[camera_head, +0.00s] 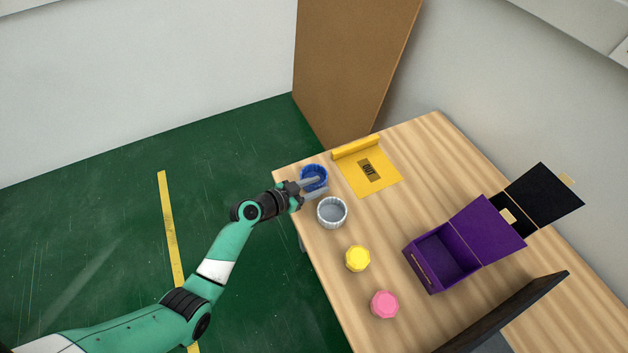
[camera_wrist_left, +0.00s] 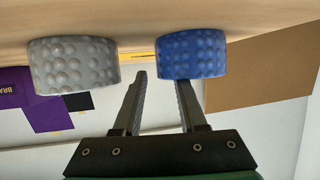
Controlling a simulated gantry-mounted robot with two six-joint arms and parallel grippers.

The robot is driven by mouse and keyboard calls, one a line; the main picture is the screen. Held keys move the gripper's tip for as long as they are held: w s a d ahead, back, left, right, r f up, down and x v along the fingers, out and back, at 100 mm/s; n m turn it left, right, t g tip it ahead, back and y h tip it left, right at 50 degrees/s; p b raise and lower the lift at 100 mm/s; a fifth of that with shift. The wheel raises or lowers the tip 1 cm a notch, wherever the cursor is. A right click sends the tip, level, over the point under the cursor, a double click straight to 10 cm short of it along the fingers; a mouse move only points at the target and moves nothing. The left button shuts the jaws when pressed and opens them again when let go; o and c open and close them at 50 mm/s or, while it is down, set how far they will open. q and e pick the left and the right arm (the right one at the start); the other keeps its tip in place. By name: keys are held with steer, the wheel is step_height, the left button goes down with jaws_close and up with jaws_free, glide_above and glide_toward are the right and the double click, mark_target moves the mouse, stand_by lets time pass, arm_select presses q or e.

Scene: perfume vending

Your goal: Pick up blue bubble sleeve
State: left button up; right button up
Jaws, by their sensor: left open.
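The blue bubble sleeve (camera_head: 314,171) is a short round ring with a bumpy wall, upright near the table's far left corner. It also shows in the left wrist view (camera_wrist_left: 192,54), which is upside down. My left gripper (camera_head: 322,186) is open at the sleeve. In the head view one finger crosses the sleeve and the other lies on its near side, towards the grey sleeve. In the left wrist view, one fingertip of my left gripper (camera_wrist_left: 160,78) is partly hidden at the blue sleeve; I cannot tell whether it is inside. My right gripper is out of view.
A grey bubble sleeve (camera_head: 332,212) stands close by. A yellow sheet (camera_head: 385,182) lies right of the blue sleeve. Yellow (camera_head: 358,258) and pink (camera_head: 384,304) pieces stand nearer. An open purple box (camera_head: 433,280) and a dark panel (camera_head: 515,312) are at right.

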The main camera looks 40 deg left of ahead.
arm_select(q)
jaws_close()
steer(key=shift+r, duration=0.1)
stand_by(0.3)
steer(key=shift+r, duration=0.3)
step_height(320, 180, up, 3)
steer(key=shift+f+p, duration=0.2)
steer(key=shift+p, duration=0.7)
steer(key=s+d+r+p, duration=0.7)
steer(key=s+d+r, duration=0.1)
steer(key=d, duration=0.3)
steer(key=shift+d+r, duration=0.25)
steer(key=shift+r, duration=0.55)
